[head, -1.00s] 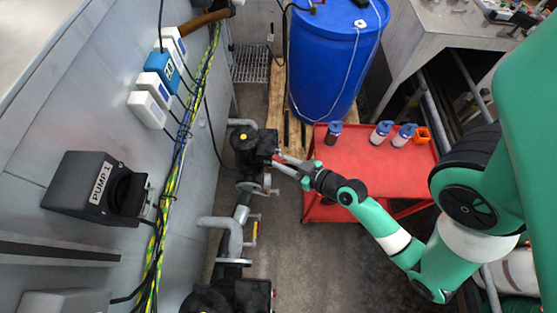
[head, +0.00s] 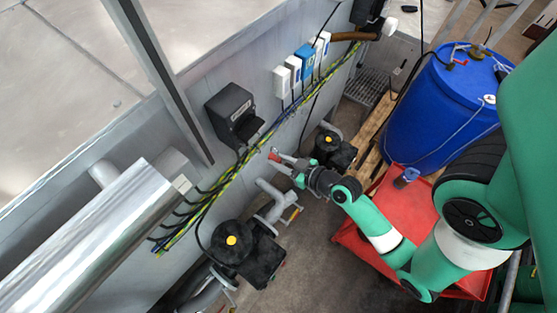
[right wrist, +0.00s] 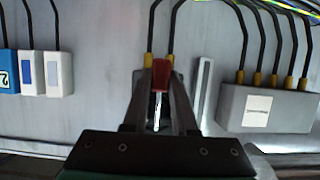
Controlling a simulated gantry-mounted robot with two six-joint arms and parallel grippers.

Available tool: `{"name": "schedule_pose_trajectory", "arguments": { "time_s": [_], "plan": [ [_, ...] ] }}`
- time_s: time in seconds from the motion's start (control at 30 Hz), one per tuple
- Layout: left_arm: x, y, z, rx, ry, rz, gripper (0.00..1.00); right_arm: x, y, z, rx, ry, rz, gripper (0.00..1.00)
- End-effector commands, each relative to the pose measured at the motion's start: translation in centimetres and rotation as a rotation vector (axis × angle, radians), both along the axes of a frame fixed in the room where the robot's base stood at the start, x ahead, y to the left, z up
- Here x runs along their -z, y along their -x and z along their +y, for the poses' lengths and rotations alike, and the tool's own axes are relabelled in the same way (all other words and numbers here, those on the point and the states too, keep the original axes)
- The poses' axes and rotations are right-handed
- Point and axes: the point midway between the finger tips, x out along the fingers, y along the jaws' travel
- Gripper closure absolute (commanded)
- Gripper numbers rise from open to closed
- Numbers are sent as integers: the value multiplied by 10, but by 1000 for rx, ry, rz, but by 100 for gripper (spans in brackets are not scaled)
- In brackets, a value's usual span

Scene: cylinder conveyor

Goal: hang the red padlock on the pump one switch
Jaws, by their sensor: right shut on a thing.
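The pump one switch (head: 232,112) is a dark grey box with a white label and a black knob, on the grey wall left of centre in the head view. My right gripper (head: 283,160) is shut on the red padlock (head: 273,154), below and right of the switch and apart from it. In the right wrist view the red padlock (right wrist: 160,72) sits between the fingers (right wrist: 158,98), with its metal shackle pointing toward the bottom of the picture. The fingers and padlock partly hide what lies behind them. My left gripper is out of view.
Yellow-green cables (head: 235,170) run along the wall below the switch. Blue and white boxes (head: 303,62) hang further along it. Black-topped pumps (head: 232,241) and pipes stand below. A red cart (head: 375,258) and a blue barrel (head: 437,115) are at right.

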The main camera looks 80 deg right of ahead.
Motion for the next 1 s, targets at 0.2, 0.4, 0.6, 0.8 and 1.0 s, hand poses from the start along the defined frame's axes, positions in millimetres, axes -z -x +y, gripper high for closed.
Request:
{"name": "schedule_pose_trajectory", "arguments": {
  "time_s": [0.2,0.4,0.6,0.8,1.0],
  "plan": [
    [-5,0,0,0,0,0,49,-2,-9,-4,0,1,-3,100],
    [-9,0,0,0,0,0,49,-2,-26,-11,-1,1,-3,100],
    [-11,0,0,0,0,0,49,-1,-35,-15,0,0,-2,100],
    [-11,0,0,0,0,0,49,0,-36,-15,0,0,-1,100],
    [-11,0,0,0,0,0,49,0,-36,-15,0,0,-1,100]
  ]
}}
